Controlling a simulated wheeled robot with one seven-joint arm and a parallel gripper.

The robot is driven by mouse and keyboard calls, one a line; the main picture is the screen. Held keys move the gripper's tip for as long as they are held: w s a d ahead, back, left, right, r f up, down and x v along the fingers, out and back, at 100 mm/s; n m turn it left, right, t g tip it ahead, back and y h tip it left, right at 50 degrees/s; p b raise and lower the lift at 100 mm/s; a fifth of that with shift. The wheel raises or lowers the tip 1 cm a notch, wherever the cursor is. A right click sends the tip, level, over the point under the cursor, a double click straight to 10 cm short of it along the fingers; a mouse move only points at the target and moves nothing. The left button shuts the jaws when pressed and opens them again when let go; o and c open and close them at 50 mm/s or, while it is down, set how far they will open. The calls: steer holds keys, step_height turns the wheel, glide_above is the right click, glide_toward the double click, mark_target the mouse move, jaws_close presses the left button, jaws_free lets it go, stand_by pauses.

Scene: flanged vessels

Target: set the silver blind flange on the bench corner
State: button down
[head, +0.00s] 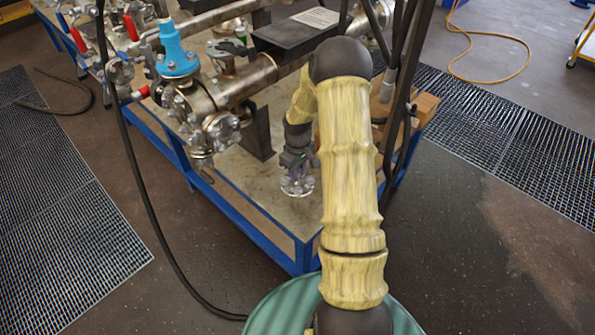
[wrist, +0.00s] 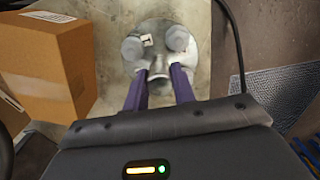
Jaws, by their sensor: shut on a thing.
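The silver blind flange (head: 298,186) is a round metal disc with raised bolt-like studs, under my gripper (head: 297,165) near the front corner of the bench (head: 262,207). In the wrist view, the purple fingers of my gripper (wrist: 160,76) are shut on the near part of the flange (wrist: 157,57), with two round studs on its far side. The flange is over the bench top close to its edge. Whether it touches the surface or hangs just above it, I cannot tell. My arm hides part of the bench's right side.
A cardboard box (wrist: 48,72) stands left of the flange in the wrist view. Flanged pipework with a blue valve body (head: 177,55) fills the bench's left and back. A dark cable (wrist: 236,45) runs close by the bench edge. The bench front is bare.

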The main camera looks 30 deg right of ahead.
steer(key=shift+f+b, duration=2.2)
steer(key=shift+f, duration=0.4)
steer(key=shift+f+b, duration=0.6)
steer(key=shift+f, duration=0.65)
steer(key=shift+w+f, duration=0.15)
steer(key=shift+f, duration=0.05)
steer(key=shift+a+f, duration=0.1)
steer(key=shift+a, duration=0.05)
steer(key=shift+f, duration=0.15)
